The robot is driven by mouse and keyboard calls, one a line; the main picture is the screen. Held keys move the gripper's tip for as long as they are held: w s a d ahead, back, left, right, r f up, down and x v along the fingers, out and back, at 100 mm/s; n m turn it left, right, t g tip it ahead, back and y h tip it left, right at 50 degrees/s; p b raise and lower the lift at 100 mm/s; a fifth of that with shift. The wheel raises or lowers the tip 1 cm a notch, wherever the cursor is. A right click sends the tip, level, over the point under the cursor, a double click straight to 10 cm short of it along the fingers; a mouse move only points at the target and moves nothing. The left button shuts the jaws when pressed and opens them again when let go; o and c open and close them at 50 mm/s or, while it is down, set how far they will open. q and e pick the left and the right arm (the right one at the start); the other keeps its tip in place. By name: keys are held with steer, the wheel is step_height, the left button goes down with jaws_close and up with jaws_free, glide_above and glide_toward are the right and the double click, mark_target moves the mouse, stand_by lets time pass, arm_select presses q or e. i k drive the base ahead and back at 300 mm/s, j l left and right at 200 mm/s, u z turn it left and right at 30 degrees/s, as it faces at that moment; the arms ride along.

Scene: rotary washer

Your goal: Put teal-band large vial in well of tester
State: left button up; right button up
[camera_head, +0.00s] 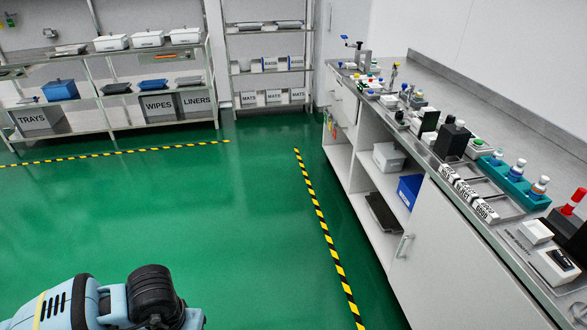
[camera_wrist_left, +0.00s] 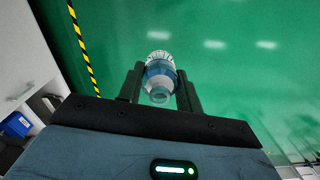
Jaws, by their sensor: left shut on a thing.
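My left gripper (camera_wrist_left: 160,82) is shut on a clear vial (camera_wrist_left: 158,93) with a white ribbed cap and a light blue-teal band. In the left wrist view the vial sits between the two dark fingers, above the green floor. In the head view only part of my left arm shows at the bottom left; its gripper and the vial are out of that view. My right gripper is in neither view. No well can be made out; a black-and-white device (camera_head: 553,266) at the counter's right end may be the tester, but I cannot tell.
A long counter (camera_head: 482,108) runs along the right wall, crowded with lab items. A teal rack (camera_head: 512,182) there holds several capped vials. A red-topped dark unit (camera_head: 573,202) stands at the right edge. Shelves (camera_head: 110,128) stand at the back. The green floor between is clear.

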mark_target(432, 141)
steer(key=i+z, duration=0.35)
steer(key=i, duration=0.15)
steer(key=i+j+z, duration=0.2)
steer(key=i+z, duration=0.2)
steer(key=i+j+z, duration=0.15)
steer(key=i+z, duration=0.3)
steer(key=i+j+z, duration=0.2)
steer(key=z, duration=0.25)
steer(key=i+j+z, duration=0.35)
steer(key=i+j, duration=0.05)
steer(key=j, duration=0.1)
